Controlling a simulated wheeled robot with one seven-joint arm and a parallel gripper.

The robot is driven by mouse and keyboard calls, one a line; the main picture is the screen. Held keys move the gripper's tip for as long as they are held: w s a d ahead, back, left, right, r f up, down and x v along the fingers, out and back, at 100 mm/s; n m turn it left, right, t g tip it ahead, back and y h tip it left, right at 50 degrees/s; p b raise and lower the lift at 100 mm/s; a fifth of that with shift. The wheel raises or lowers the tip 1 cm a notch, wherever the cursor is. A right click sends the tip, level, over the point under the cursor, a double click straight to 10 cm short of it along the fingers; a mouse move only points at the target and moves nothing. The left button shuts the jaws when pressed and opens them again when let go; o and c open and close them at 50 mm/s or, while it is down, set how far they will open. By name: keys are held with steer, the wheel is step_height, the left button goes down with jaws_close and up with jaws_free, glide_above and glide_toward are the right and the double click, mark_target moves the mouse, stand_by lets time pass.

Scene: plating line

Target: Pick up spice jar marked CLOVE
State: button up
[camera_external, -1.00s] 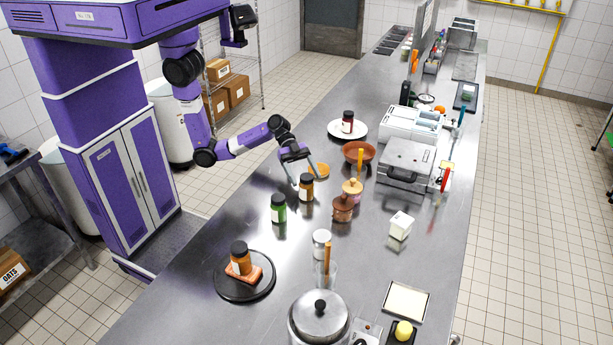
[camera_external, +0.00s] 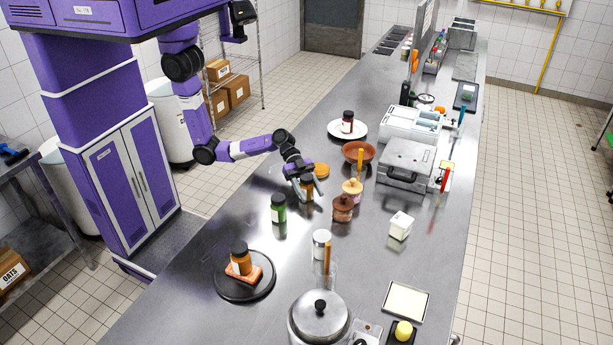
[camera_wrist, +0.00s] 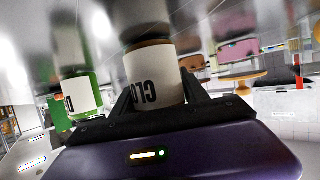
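The spice jar (camera_external: 307,188) has a brown body, a dark lid and a pale label. In the wrist view the jar (camera_wrist: 152,78) appears upside down, and its label shows the letters CLO; the rest is turned out of sight. It stands upright on the steel counter. My gripper (camera_external: 309,198) is low over the counter with its fingers on either side of the jar. The fingers look open, with no clear grip on it. In the wrist view my gripper (camera_wrist: 160,98) has the jar between its dark fingers.
A green jar (camera_external: 278,209) stands close by at front left. Another jar (camera_external: 240,258) is on a black round plate (camera_external: 262,286). A terracotta bowl (camera_external: 359,153) lies behind.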

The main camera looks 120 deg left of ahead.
jaws_close()
steer(key=shift+r, duration=0.1)
